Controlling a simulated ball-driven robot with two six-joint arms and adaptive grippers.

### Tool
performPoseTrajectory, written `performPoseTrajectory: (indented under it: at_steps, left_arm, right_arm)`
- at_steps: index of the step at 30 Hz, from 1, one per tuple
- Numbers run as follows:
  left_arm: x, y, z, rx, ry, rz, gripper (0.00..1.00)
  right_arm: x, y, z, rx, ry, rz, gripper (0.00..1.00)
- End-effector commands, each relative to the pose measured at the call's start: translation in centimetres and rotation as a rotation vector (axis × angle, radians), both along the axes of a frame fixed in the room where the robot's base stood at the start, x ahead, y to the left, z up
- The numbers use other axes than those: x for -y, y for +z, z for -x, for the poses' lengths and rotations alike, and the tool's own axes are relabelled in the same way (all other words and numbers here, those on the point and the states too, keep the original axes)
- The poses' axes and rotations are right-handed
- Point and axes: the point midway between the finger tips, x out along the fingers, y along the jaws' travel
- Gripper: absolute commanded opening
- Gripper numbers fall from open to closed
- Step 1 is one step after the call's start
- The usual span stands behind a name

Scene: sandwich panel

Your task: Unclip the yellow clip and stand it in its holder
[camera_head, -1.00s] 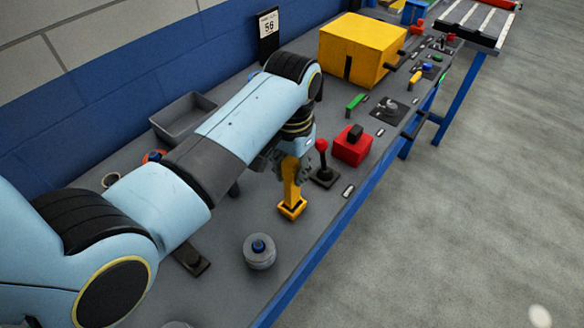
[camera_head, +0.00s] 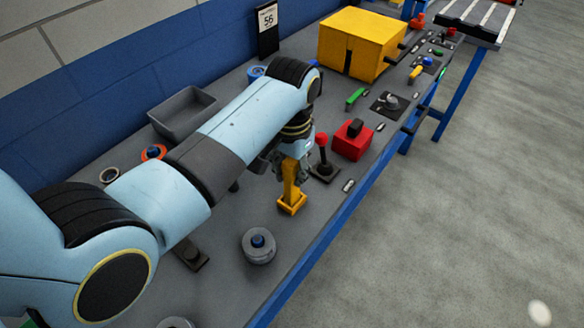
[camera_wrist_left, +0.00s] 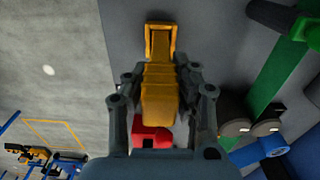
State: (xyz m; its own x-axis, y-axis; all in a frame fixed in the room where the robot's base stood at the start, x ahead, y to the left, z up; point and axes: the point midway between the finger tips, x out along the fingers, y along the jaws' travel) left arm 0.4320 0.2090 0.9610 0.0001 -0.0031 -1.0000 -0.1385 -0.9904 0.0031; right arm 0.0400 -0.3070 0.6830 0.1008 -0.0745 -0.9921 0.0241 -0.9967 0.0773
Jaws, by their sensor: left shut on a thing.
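The yellow clip (camera_head: 290,178) stands roughly upright in the head view, with its lower end at the small square yellow holder (camera_head: 292,207) on the grey bench. My left gripper (camera_head: 289,160) is shut on the clip's upper part from above. In the left wrist view the clip (camera_wrist_left: 160,95) lies between both fingers and runs to the yellow frame of the holder (camera_wrist_left: 151,34). The lower end looks to be inside the frame, but I cannot tell how deep. My right gripper is not in view.
A lever with a red knob (camera_head: 321,139) and a red box (camera_head: 352,141) stand close right of the gripper. A grey round part with a blue knob (camera_head: 258,246) is in front. A grey tray (camera_head: 183,113) and a large yellow box (camera_head: 357,45) are farther back.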

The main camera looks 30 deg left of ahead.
Motion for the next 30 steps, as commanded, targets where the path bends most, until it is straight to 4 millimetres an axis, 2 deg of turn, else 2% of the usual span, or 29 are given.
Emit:
performPoseTrajectory:
  at_steps: [10,11,16,30]
  left_arm:
    - [-0.03,-0.55,-0.02,0.000,0.000,0.000,0.00]
    - [-0.03,-0.55,-0.01,0.000,0.000,0.000,0.28]
    - [-0.02,-0.56,0.00,0.000,0.000,0.000,0.50]
    - [-0.01,-0.59,0.03,-0.001,0.000,0.000,0.51]
  right_arm:
    - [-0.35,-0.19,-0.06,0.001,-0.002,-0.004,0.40]
    - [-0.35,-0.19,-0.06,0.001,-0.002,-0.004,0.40]
    - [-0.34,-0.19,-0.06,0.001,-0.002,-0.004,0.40]
    - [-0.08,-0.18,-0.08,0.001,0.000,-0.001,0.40]
